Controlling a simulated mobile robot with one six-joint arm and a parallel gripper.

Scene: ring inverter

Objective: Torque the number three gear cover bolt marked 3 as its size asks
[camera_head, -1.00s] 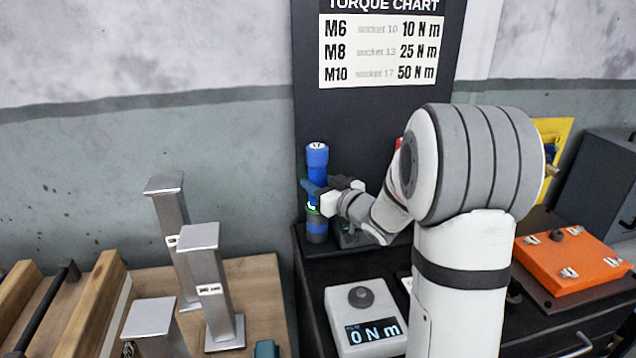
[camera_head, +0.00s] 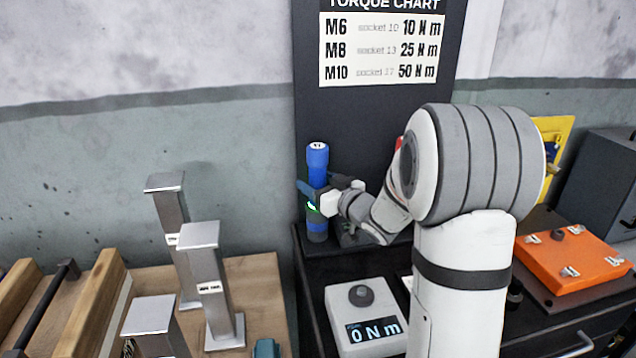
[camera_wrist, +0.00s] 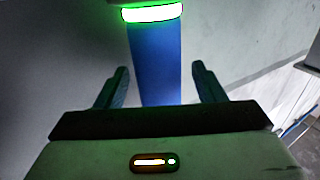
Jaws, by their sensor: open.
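A blue driver with a blue cap and dark base (camera_head: 317,160) stands upright against the dark panel, left of my arm. My gripper (camera_head: 318,192) is at its middle, with its fingers open. In the wrist view the blue shaft (camera_wrist: 155,62) lies between the two open fingers of my gripper (camera_wrist: 160,88), with clear gaps on both sides. A green glowing ring (camera_wrist: 153,13) circles it. The orange gear cover (camera_head: 572,262) lies at the right with several bolts on it; their number marks are too small to read.
A torque chart (camera_head: 379,50) lists M6 10, M8 25 and M10 50 N m. A white tester (camera_head: 365,315) reading 0 N m sits on the dark bench. Metal posts (camera_head: 205,285) stand on the wooden table at left. A grey box (camera_head: 600,180) stands behind the cover.

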